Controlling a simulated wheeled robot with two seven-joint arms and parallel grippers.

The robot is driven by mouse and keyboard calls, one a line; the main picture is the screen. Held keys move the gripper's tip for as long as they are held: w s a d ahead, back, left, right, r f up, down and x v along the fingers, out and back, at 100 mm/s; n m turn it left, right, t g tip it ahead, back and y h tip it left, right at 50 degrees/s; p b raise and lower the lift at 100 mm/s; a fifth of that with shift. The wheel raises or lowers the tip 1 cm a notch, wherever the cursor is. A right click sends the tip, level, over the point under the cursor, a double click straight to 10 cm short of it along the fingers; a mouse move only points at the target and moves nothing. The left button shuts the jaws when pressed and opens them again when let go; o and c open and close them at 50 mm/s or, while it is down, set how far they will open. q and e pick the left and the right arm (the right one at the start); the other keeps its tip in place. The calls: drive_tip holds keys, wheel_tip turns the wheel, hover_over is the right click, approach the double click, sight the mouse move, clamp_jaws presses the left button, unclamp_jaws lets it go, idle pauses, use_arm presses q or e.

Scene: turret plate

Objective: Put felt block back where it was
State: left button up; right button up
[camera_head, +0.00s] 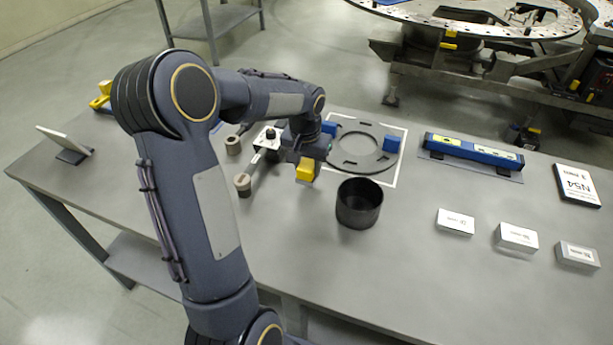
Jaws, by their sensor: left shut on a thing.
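My left arm reaches in from the left across the table. Its dark gripper (306,163) points down and is shut on a small yellow block (305,173), which I take to be the felt block. The fingertips are partly hidden, and I cannot tell whether the block touches the table. The block is just left of the black cup and in front of the ring plate. The flat grey ring plate (375,163) lies on a white sheet, with a blue block (391,144) at its right and another blue block (329,128) at its left. My right gripper is out of view.
The open black cup (358,203) stands close to the gripper. The front middle of the table is clear.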

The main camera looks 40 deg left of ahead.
sight(306, 178)
use_arm(q)
drive_tip(key=shift+s+d+f, duration=0.1)
drive_tip(key=shift+s+f, duration=0.3)
drive_tip(key=shift+f, duration=1.5)
drive_tip(key=shift+f, duration=0.1)
drive_tip(key=o, duration=0.9)
drive_tip(key=shift+o, duration=0.2)
